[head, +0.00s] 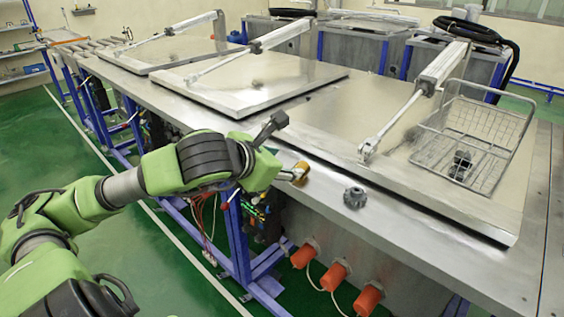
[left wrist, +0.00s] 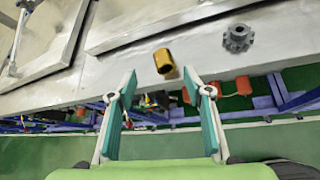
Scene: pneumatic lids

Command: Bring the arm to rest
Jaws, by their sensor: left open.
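My left arm reaches in from the left in the head view. Its gripper (head: 283,150) is at the front edge of the long metal worktop (head: 333,172). In the left wrist view the two fingers of the left gripper (left wrist: 160,74) are spread apart with nothing between them. A brass-coloured cylinder (left wrist: 164,61) lies on the worktop just beyond the fingertips; it also shows in the head view (head: 299,173). A dark grey gear (head: 355,196) lies on the worktop to the right, and also shows in the left wrist view (left wrist: 237,38). My right gripper is not in view.
Several flat metal lids with pneumatic cylinders (head: 437,68) line the worktop. A wire basket (head: 473,140) with small dark parts stands on the nearest lid. Orange connectors (head: 335,274) and blue legs (head: 238,240) are below the front edge. Green floor lies at the left.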

